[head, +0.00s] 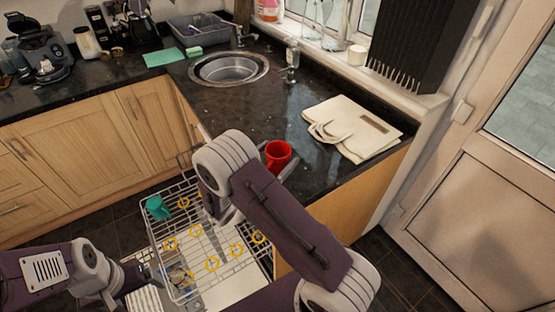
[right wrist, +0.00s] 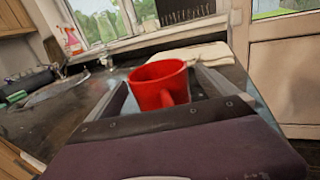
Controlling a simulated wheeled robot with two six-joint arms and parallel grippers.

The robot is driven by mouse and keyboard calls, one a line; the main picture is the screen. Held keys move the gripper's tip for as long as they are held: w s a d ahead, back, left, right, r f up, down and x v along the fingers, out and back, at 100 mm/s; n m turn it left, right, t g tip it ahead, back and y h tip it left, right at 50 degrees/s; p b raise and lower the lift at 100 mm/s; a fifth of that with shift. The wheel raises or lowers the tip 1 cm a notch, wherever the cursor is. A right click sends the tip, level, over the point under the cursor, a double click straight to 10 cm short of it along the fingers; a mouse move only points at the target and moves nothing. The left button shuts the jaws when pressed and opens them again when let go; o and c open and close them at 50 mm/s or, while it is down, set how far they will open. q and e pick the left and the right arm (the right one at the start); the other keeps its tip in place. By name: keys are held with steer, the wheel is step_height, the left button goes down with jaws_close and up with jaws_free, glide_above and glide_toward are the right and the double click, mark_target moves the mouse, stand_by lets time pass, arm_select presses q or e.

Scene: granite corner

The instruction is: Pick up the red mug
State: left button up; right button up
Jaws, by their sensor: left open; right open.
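The red mug (head: 278,156) stands upright on the dark granite counter (head: 240,115), close to its front edge. In the right wrist view, the red mug (right wrist: 158,84) shows between the two fingers of my right gripper (right wrist: 166,88), with its handle towards the camera. The right gripper is open, with a finger on each side of the mug; I cannot tell whether they touch it. In the head view my right arm hides most of that gripper. My left gripper (head: 138,273) is open and low at the left, beside the dishwasher rack, away from the mug.
A pulled-out dishwasher rack (head: 185,225) holds a teal cup (head: 157,208) below the counter. A folded cream bag (head: 350,128) lies to the right of the mug. A round sink (head: 229,68) is set in the counter behind. Bare counter lies between sink and mug.

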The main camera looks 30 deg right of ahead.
steer(key=shift+w+d+f, duration=0.1)
steer(key=shift+w+d, duration=0.1)
steer(key=shift+d, duration=0.2)
steer(key=shift+s+a, duration=0.1)
steer(key=shift+a, duration=0.05)
steer(key=c, duration=1.8)
steer(key=shift+r, duration=0.2)
